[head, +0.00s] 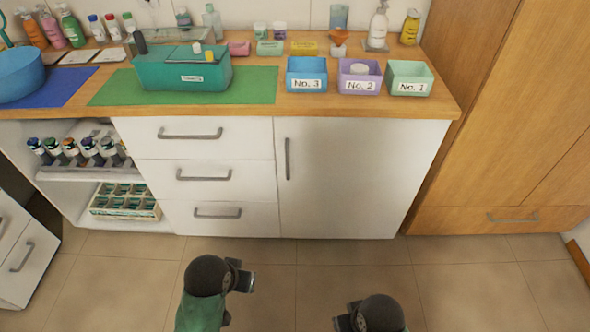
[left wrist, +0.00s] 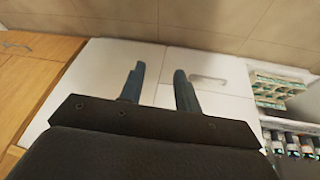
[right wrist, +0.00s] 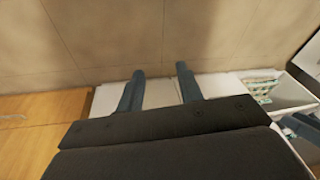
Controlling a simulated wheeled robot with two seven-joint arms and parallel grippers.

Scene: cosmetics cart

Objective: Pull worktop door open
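The worktop door (head: 350,180) is a plain white panel under the right part of the wooden worktop (head: 262,107), and it is closed. Its vertical grey handle (head: 288,158) is near the door's left edge. My left gripper (head: 245,277) is low in front of the drawers, apart from them. In the left wrist view its two fingers (left wrist: 160,85) are spread with nothing between them. My right gripper (head: 345,316) is at the bottom of the head view, in front of the door and apart from it. In the right wrist view its fingers (right wrist: 160,88) are also spread and empty.
White drawers (head: 205,175) with horizontal handles are left of the door. Open shelves with bottles (head: 80,152) and a crate (head: 125,203) are farther left. A wooden cabinet (head: 515,120) stands at right. Boxes line the worktop. The tiled floor (head: 300,270) before the door is clear.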

